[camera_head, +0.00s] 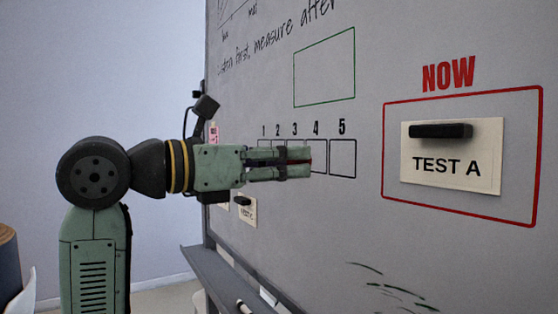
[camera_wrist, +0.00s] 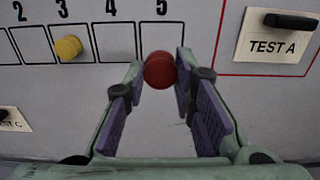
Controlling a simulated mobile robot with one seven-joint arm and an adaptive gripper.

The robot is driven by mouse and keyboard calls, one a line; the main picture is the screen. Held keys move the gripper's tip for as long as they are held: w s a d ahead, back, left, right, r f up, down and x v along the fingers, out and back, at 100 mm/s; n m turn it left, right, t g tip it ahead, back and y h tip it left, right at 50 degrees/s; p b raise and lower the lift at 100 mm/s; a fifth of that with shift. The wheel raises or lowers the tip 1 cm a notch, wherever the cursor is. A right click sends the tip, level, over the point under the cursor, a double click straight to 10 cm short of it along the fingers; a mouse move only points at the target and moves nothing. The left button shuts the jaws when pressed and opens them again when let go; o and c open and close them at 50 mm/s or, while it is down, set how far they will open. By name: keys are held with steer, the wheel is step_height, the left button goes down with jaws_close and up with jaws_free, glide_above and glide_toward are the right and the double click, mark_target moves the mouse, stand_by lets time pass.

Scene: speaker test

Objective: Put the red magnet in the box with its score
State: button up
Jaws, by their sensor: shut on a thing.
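My gripper (camera_head: 308,162) is shut on the red magnet (camera_wrist: 160,70), a round piece held between the fingertips. In the head view only a sliver of red shows at the fingertips. The whiteboard (camera_head: 470,260) has a row of boxes numbered 1 to 5. In the wrist view the magnet overlaps the lower part of box 5 (camera_wrist: 169,42), beside box 4 (camera_wrist: 115,42). I cannot tell whether it touches the board. A yellow magnet (camera_wrist: 68,47) sits in box 3. In the head view my gripper hides much of the lower-numbered boxes.
A TEST A card (camera_head: 450,180) hangs under a black magnet (camera_head: 440,130) inside the red NOW frame, right of the row. An empty green frame (camera_head: 324,68) is above. Another card (camera_head: 244,212) hangs below my gripper. A tray (camera_head: 215,275) runs along the board's bottom.

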mark_target(342, 158)
steer(key=shift+x, duration=3.15)
steer(key=shift+w+d, duration=0.3)
steer(key=shift+d, duration=0.25)
steer(key=o, duration=1.1)
steer(key=shift+c, duration=0.2)
steer(key=shift+o, duration=0.2)
steer(key=o, duration=0.4)
steer(key=shift+c, duration=0.2)
steer(key=shift+v, duration=3.6)
